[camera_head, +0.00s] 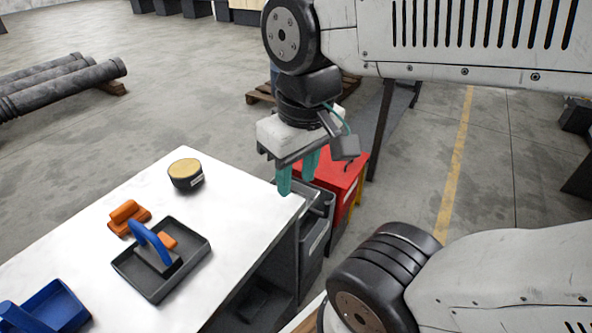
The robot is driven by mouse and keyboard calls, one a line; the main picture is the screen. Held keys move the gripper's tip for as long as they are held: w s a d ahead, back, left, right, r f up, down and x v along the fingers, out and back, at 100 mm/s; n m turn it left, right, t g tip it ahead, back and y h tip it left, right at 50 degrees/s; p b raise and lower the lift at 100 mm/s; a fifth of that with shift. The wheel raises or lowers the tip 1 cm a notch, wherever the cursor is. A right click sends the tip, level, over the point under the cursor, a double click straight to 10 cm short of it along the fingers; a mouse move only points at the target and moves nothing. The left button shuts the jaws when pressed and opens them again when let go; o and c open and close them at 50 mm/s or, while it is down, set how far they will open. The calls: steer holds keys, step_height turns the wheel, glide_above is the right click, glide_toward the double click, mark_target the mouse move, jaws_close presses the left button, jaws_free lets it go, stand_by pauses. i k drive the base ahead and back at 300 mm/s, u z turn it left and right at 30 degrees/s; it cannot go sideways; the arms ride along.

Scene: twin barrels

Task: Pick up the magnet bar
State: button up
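A dark block with a blue arched handle (150,244) stands in a shallow dark grey tray (136,281) on the white table; it looks like the magnet bar, though no label shows. A small orange piece (167,240) lies beside it in the tray. My gripper (297,185) has teal fingers pointing down, with a gap between them and nothing held. It hangs near the table's right corner, well to the right of the tray and apart from it.
On the white table (95,230) are an orange object (128,216), a round dark tin with a tan top (186,174) and a blue tray (52,309). A red box (338,183) and grey bins (316,238) stand beyond the right edge.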

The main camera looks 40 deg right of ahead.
mark_target(153, 252)
steer(key=z, duration=2.4)
steer(key=k, duration=1.6)
steer(key=u, duration=2.25)
